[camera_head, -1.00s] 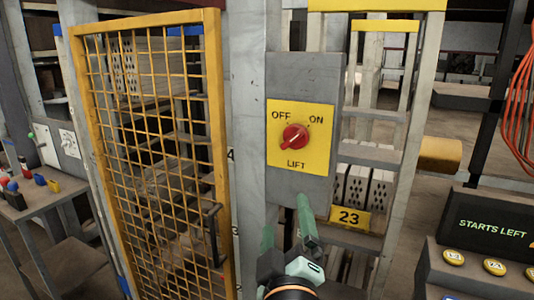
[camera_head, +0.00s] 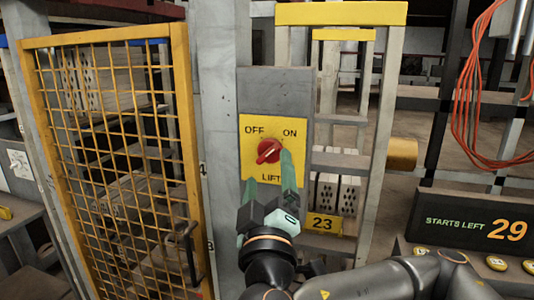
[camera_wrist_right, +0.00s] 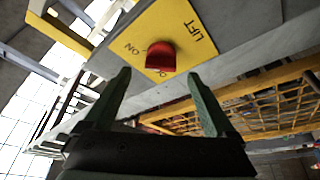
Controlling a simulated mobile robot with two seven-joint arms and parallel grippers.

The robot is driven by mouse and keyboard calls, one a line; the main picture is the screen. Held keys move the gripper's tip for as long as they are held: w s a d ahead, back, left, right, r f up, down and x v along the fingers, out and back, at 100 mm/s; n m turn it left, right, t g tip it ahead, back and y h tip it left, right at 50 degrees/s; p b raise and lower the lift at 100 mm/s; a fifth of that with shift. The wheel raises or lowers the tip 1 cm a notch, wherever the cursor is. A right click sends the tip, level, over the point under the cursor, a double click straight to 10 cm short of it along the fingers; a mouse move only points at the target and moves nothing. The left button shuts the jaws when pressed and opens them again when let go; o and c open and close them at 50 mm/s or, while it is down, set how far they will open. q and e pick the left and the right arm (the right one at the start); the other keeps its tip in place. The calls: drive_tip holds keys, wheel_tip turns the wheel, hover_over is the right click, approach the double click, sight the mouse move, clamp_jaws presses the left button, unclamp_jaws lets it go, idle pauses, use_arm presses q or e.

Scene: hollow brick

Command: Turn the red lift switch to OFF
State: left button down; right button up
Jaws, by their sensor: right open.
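The red lift switch (camera_head: 269,150) is a round knob on a yellow plate (camera_head: 247,166) lettered OFF at upper left, ON at upper right and LIFT below. Its pale-marked ridge slants from lower left to upper right, the ON side. My right gripper (camera_head: 268,167) is open just below and in front of the knob, and one finger overlaps the plate's lower right. In the right wrist view the knob (camera_wrist_right: 160,56) appears between and slightly beyond the two green fingertips (camera_wrist_right: 158,73). I see no contact. My left gripper is not in view.
The plate sits on a grey panel (camera_head: 275,88) on a post. A yellow mesh gate (camera_head: 180,120) stands to the left. A yellow-topped frame with a 23 tag (camera_head: 323,224) is at right. A display (camera_head: 470,224) reads STARTS LEFT 29, with buttons below.

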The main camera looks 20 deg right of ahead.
sight(267, 159)
drive_tip(key=shift+p+x, duration=0.45)
drive_tip(key=shift+x, duration=1.7)
drive_tip(key=shift+a, duration=0.1)
drive_tip(key=shift+c, duration=0.2)
drive_tip(key=shift+f, duration=0.1)
drive_tip(key=c, duration=1.3)
